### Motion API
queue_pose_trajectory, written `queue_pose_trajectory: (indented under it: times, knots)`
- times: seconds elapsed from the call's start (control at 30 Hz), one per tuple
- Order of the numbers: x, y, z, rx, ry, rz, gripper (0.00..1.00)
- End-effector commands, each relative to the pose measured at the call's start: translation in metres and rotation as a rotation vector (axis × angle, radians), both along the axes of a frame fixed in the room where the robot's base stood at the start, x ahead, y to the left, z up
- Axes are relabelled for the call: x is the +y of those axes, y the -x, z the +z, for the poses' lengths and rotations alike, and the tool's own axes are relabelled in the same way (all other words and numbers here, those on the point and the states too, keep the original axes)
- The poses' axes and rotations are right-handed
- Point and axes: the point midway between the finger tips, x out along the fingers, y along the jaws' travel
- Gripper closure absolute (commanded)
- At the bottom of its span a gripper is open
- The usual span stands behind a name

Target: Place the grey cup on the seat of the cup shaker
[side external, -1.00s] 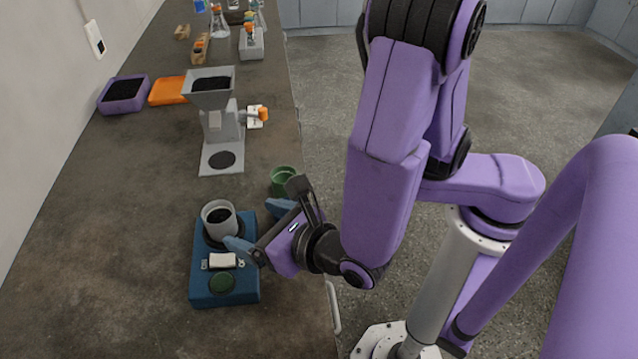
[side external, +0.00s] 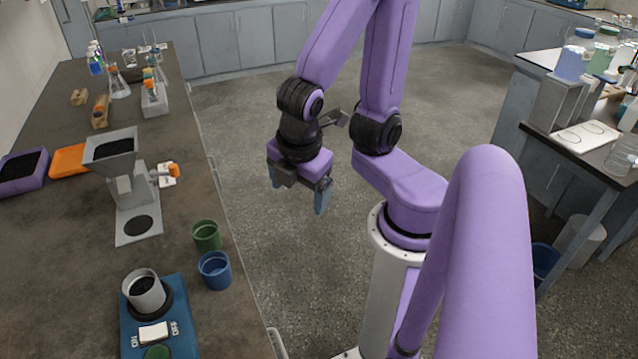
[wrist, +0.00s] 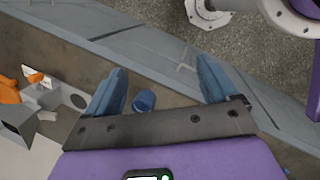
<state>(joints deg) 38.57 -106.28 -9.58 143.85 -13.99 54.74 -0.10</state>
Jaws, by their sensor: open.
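The grey cup (side external: 137,302), with dark grains in it, stands upright on the round black seat (side external: 166,307) of the blue cup shaker (side external: 183,318), at the lower left of the side view. Nothing is holding the cup. My gripper (side external: 298,197) is open and empty. It hangs with fingers down, right of the table's edge and well away from the shaker. In the wrist view my gripper (wrist: 160,70) shows its two blue fingers spread wide. The grey cup and shaker are not seen in that view.
A green cup (side external: 206,238) and a blue cup (side external: 215,273) stand behind and right of the shaker, near the table edge. A grey hopper stand (side external: 125,190) with an orange knob is farther back. The shaker has an ON/OFF switch (side external: 153,333).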

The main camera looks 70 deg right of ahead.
Motion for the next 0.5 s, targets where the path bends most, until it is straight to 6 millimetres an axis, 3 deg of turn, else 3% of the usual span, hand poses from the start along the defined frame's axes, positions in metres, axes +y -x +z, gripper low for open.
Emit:
queue_pose_trajectory:
  times: [0.2, 0.5]
  knots:
    - [0.001, 0.032, 0.017, 0.079, -0.211, -0.202, 0.13]
    - [0.003, 0.039, 0.021, 0.097, -0.253, -0.24, 0.13]
